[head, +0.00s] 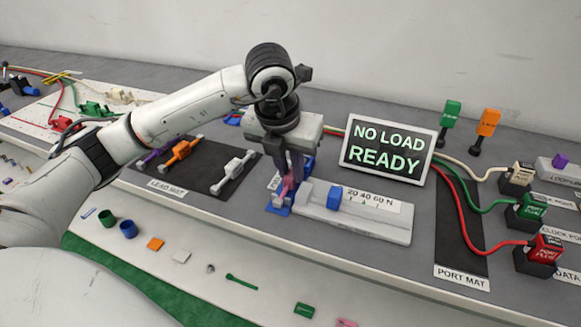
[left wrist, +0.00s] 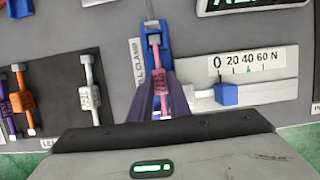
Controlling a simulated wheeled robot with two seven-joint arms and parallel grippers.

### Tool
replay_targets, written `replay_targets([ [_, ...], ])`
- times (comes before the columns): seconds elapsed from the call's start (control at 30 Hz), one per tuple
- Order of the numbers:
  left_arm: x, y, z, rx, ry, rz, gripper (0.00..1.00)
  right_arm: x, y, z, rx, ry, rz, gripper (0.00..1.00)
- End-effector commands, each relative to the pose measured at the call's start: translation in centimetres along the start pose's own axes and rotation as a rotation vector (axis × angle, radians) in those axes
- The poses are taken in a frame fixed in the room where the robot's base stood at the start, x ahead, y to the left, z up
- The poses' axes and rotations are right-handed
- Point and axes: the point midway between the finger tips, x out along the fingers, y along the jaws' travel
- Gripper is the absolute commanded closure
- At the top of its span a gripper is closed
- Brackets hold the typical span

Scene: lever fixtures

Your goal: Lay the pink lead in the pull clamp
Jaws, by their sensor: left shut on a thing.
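The pink lead (head: 286,188) is between the fingers of my left gripper (head: 290,178), which is shut on it. In the left wrist view the lead (left wrist: 158,75) runs lengthwise between the fingers of my left gripper (left wrist: 163,100), its far pale end over the blue pull clamp (left wrist: 152,28). The blue clamp (head: 277,210) also shows around and below the fingers in the head view. I cannot tell whether the lead rests in the clamp or is just above it. My right gripper is not in view.
A grey gauge block with a blue slider (head: 334,198) adjoins the clamp on the right. A screen (head: 388,147) behind reads "NO LOAD READY". The dark lead mat (head: 205,182) at left holds purple, orange and white leads. Wired plugs stand at right, beyond the port mat (head: 462,248).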

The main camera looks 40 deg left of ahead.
Motion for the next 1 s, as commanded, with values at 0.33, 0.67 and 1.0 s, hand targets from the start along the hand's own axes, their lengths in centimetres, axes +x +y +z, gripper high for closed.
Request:
replay_targets([
  [0.33,0.19,0.01,-0.06,0.0,0.0,0.0,0.77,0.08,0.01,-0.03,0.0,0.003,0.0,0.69],
  [0.67,0.18,-0.21,-0.08,0.002,-0.001,-0.006,0.62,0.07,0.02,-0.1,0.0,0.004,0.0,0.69],
  [1.0,0.18,-0.41,-0.12,0.004,-0.001,-0.011,0.58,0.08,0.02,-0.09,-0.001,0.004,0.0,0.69],
])
